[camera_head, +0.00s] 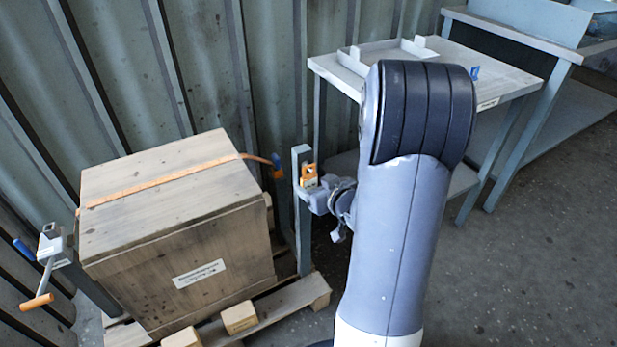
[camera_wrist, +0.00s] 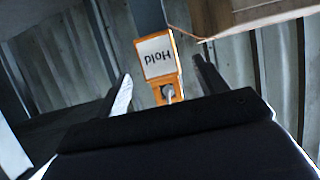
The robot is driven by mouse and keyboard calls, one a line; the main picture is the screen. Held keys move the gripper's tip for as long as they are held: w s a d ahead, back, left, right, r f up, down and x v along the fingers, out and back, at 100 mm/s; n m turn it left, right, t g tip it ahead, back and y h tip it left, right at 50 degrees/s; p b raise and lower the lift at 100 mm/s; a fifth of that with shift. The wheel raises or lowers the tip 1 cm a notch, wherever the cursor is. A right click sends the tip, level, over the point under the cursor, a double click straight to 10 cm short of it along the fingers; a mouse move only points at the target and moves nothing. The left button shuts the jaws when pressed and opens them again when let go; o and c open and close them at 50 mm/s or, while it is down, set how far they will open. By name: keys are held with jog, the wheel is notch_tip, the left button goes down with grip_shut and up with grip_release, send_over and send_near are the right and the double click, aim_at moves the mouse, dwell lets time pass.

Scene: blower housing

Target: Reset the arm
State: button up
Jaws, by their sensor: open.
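My arm (camera_head: 400,215) stands upright in the head view and covers part of the table behind it. In the wrist view my gripper (camera_wrist: 161,68) is open, its two dark fingers spread wide. An orange tag (camera_wrist: 178,62) with a white label reading "Hold", upside down, shows between and beyond the fingers, with a small metal piece at its lower end. I see nothing held in the fingers, and cannot tell how far off the tag is.
A wooden crate (camera_head: 222,262) with an orange strap (camera_head: 160,180) stands on a pallet (camera_head: 315,288) at left. A crank with an orange handle (camera_head: 37,302) is at its left side. A grey table (camera_head: 510,82) stands behind my arm, a bench (camera_head: 520,40) beyond. Floor at lower right is clear.

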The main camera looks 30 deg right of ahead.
aim_at(311, 182)
jog(key=v, duration=0.4)
jog(key=shift+s+r+p, duration=0.15)
jog(key=shift+s+p, duration=0.1)
jog(key=shift+p, duration=0.15)
jog(key=b+x, duration=0.3)
jog(key=x, duration=0.8)
jog(key=shift+p+v, duration=0.3)
jog(key=shift+v, duration=0.75)
jog(key=shift+s, duration=0.15)
